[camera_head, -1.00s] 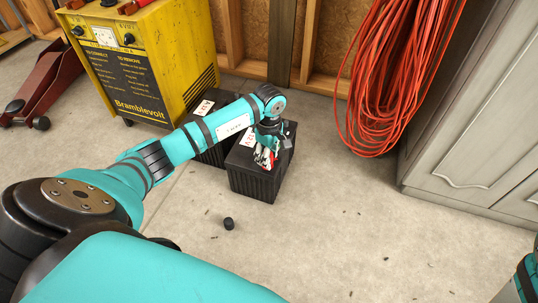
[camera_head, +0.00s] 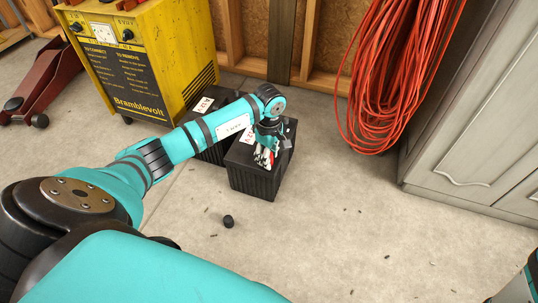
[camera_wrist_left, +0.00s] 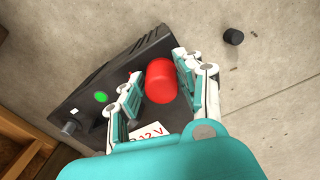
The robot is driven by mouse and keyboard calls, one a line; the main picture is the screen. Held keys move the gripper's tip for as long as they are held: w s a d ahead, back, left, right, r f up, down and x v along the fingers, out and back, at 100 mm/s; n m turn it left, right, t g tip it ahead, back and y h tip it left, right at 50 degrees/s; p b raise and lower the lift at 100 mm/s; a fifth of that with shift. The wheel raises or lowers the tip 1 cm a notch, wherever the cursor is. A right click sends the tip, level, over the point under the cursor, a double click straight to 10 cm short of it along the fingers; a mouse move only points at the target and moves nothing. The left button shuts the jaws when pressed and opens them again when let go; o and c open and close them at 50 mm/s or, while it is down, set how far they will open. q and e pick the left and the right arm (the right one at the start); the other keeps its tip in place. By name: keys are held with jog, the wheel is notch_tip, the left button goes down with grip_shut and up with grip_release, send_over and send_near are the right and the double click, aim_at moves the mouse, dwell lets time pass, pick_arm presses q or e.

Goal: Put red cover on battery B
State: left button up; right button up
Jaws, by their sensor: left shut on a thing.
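The red cover (camera_wrist_left: 160,80) is a small red cylinder between my left gripper's fingers in the left wrist view. My left gripper (camera_head: 264,160) is shut on it, pointing down at the top of the nearer black battery (camera_head: 252,182). That battery also shows in the left wrist view (camera_wrist_left: 95,82), with a green dot, a bare grey terminal post (camera_wrist_left: 70,128) and a white "12 V" label whose letter is partly hidden. The cover hides what is under it, so I cannot tell whether it touches a terminal. My right gripper is not in view.
A second black battery (camera_head: 216,152) stands close behind and left, partly behind my arm. A small black cap (camera_head: 228,221) lies on the open floor in front. A yellow charger (camera_head: 150,60) stands left, an orange cable coil (camera_head: 390,80) hangs right, beside a grey cabinet (camera_head: 475,130).

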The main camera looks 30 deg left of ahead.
pick_arm(q)
jog(key=shift+f, duration=0.2)
jog(key=o, duration=1)
